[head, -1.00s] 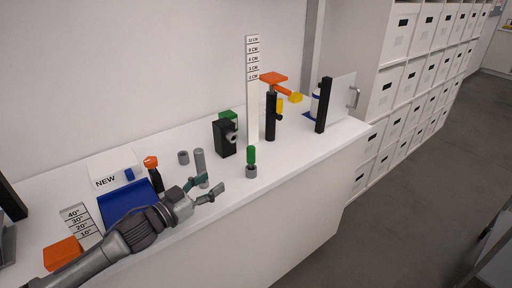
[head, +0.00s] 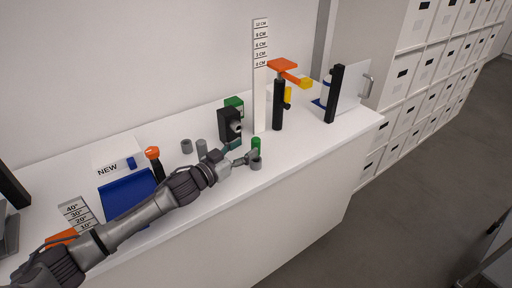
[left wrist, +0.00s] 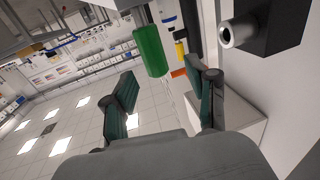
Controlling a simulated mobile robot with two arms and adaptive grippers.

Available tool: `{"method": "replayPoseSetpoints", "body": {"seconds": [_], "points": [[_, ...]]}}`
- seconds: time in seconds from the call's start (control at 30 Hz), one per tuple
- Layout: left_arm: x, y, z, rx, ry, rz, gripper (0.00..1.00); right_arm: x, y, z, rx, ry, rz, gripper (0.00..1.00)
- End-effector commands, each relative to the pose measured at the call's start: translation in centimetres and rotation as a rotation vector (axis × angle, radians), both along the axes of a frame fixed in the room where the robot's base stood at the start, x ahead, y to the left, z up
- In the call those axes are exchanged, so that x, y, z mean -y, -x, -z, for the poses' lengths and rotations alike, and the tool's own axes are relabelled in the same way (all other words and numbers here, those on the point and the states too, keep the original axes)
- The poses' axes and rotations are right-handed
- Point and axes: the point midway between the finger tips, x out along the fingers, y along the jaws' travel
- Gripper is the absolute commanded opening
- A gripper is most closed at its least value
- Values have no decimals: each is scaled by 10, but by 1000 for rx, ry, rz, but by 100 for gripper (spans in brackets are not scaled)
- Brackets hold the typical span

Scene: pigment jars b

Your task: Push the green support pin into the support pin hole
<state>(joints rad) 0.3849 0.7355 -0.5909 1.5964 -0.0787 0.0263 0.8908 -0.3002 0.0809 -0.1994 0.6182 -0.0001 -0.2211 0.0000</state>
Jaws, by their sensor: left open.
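The green support pin (head: 256,142) stands upright near the counter's front edge. A grey ring-shaped socket (head: 256,163) sits at its lower end; I cannot tell how deep the pin is in it. My left gripper (head: 243,151) is open beside the pin, its fingers pointing at it from the left. In the left wrist view the green pin (left wrist: 150,50) shows large, just beyond and between the two dark green finger pads. No contact is clear. The inside of the hole is hidden. My right gripper is not in view.
Just behind stand a black block with a grey tube (head: 230,124), a grey cylinder (head: 201,147) and a small grey ring (head: 186,146). A white height scale (head: 260,85) and black posts (head: 278,105) rise farther right. The front right counter top is clear.

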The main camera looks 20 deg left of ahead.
Motion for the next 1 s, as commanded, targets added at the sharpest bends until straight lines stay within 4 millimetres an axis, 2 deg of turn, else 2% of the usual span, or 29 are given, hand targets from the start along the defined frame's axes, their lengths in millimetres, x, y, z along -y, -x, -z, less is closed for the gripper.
{"method": "replayPoseSetpoints", "body": {"seconds": [0.1, 0.3, 0.63, 0.9, 0.97, 1.0], "points": [[10, -12, 0, 1, 3, 1, 58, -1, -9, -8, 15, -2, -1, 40], [24, -37, 4, 2, 1, 0, 58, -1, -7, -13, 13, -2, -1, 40], [27, -42, 6, 0, 0, 1, 56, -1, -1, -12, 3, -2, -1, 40], [26, -42, 6, 0, 0, 0, 11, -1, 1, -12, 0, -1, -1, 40], [26, -42, 6, 0, 0, 0, 1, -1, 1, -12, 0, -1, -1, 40], [26, -42, 6, 0, 0, 0, 0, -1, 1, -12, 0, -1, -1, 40]]}}
